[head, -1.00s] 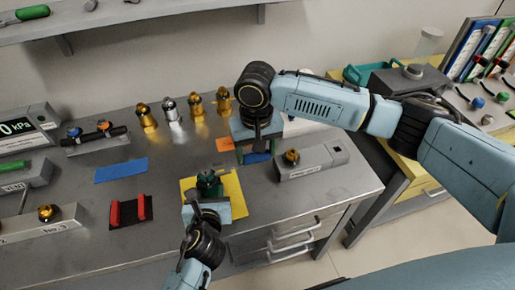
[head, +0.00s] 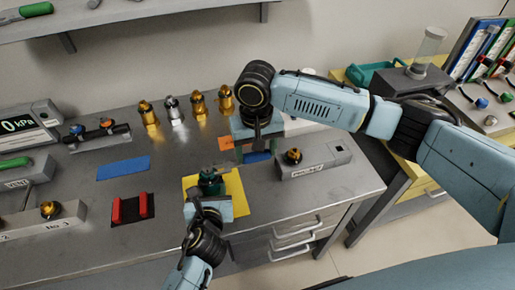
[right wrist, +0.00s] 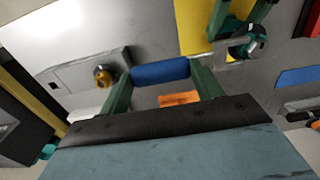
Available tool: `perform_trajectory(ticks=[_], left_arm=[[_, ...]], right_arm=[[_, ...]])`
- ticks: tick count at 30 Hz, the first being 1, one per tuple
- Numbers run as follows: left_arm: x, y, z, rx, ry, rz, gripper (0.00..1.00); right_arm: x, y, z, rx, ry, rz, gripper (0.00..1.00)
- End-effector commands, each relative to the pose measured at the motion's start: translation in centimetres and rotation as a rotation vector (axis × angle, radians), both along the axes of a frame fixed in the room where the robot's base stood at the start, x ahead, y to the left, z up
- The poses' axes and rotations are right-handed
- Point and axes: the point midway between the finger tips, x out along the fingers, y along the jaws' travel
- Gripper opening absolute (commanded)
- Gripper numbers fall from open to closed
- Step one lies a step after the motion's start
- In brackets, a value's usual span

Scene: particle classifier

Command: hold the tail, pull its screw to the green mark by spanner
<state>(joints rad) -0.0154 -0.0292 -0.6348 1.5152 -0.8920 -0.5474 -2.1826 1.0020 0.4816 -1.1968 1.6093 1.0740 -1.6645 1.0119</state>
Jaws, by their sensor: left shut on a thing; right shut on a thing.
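My left gripper (head: 209,192) is shut on a dark green and metal part (head: 211,181), which looks like the tail, over the yellow mat (head: 236,192). That part also shows in the right wrist view (right wrist: 250,44), with a round silver end. My right gripper (head: 256,153) is shut on a blue bar (right wrist: 160,72), which looks like the spanner's handle. It is above the bench, to the right of and behind the tail.
A grey holder with a brass knob (head: 313,162) stands just right of my right gripper. An orange mat (head: 226,143) lies beside it. Several brass and silver fittings stand behind. A red-sided cradle (head: 132,209) and a blue mat (head: 123,168) lie left. The bench front edge is close.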

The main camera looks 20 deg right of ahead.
Motion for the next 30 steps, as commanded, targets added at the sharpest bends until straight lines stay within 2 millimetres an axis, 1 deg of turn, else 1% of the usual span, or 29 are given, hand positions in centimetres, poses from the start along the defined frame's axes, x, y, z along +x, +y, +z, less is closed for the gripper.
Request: perform_trajectory(ticks=[15,30], left_arm=[[0.0,0.0,0.0,0.001,0.000,0.000,0.00],[0.0,0.0,0.0,0.001,0.000,0.000,0.00]], right_arm=[[0.0,1.4,0.0,0.001,0.000,0.001,0.10],[0.0,1.6,0.0,0.001,0.000,0.000,0.10]])
